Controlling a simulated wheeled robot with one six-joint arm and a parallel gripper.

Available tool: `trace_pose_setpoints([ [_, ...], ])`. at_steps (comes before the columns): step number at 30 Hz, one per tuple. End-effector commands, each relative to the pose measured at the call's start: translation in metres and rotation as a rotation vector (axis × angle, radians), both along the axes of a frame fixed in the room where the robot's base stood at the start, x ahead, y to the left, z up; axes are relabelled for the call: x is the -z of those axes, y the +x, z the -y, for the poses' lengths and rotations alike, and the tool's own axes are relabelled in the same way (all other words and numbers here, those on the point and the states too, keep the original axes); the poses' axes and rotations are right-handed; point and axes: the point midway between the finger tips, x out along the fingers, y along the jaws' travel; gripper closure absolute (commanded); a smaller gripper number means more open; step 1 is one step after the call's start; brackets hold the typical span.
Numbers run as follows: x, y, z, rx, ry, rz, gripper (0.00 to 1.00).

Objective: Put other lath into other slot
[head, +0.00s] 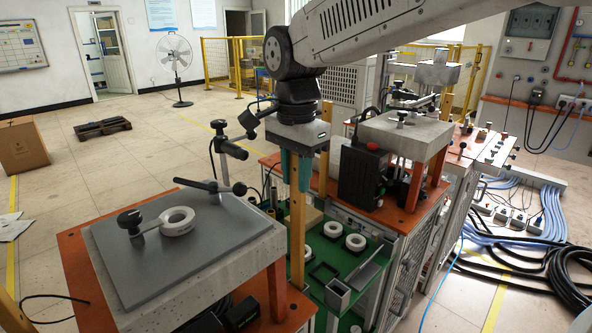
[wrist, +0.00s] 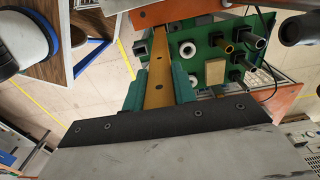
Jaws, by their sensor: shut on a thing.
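My gripper (head: 297,180) hangs pointing down in the middle of the head view, its teal fingers shut on a wooden lath (head: 297,235). The lath hangs upright, its lower end over or beside the left edge of the green board (head: 373,285); I cannot tell whether it touches anything. In the wrist view the lath (wrist: 160,60) runs away from between the fingers (wrist: 159,92) towards the green board. Another wooden lath (head: 325,150) stands upright behind my gripper, its base partly hidden. I cannot make out clearly which opening is the slot.
The green board carries white rings (head: 355,242), a black square frame (head: 325,272) and a grey square holder (head: 337,294). A grey-topped bench (head: 120,250) stands close on the left, a machine table (head: 405,135) on the right. Cables (head: 520,250) cover the right floor.

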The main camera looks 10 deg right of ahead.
Motion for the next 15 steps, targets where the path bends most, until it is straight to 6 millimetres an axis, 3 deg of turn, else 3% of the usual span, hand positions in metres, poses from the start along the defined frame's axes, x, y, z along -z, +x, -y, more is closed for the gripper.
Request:
trace_pose_setpoints([
  [3,-0.0001,0.0,0.0,0.0,0.0,0.0,1.0],
  [4,-0.0001,0.0,0.0,0.0,0.0,0.0,0.7],
  [6,-0.0001,0.0,0.0,0.0,0.0,0.0,0.51],
  [15,-0.001,0.0001,-0.0001,0.0,0.0,0.0,0.48],
])
